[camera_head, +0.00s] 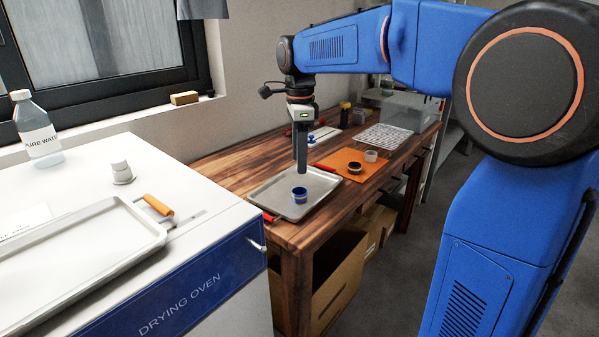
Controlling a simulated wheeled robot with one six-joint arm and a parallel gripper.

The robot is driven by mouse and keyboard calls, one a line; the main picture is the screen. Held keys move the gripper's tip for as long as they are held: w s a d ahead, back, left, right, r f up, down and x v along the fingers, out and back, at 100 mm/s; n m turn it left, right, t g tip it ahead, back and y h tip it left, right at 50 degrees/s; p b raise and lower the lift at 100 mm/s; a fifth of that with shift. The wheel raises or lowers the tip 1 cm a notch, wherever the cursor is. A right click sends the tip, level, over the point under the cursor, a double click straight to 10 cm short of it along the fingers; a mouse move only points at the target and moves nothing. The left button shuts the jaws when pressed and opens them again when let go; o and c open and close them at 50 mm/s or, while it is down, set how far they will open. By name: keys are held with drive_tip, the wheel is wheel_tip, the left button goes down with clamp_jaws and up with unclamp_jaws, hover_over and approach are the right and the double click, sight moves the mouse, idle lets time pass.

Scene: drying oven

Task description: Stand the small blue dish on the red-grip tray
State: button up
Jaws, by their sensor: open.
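The small blue dish (299,196) stands upright on the red-grip tray (272,190), right of the middle of its floor and near its front right side. The tray is grey and lies on the wooden table; a red grip (270,217) shows at its near end and another at its far end. My gripper (301,170) points straight down just above the dish, with a small gap between them. It is open and holds nothing; its fingers look like one dark column from this side.
A second tray with an orange grip (158,206) lies on the white drying oven (225,215). An orange mat (341,168) beyond the red-grip tray carries a dark dish (354,168) and a pale one (371,156). A wire rack (383,137) lies farther back.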

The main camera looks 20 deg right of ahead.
drive_tip(key=s+d+f+n+t, duration=0.1)
drive_tip(key=s+d+n, duration=0.2)
drive_tip(key=s+n, duration=0.35)
drive_tip(key=s+d+f+n+t, duration=0.1)
drive_tip(key=s+d+n, duration=0.15)
drive_tip(key=s, duration=0.75)
drive_tip(key=s+d+f+n+t, duration=0.2)
drive_tip(key=s+f+n, duration=0.8)
drive_tip(key=s, duration=0.4)
drive_tip(key=shift+d+f+t, duration=0.3)
drive_tip(key=shift+f+t, duration=0.1)
drive_tip(key=shift+f, duration=0.15)
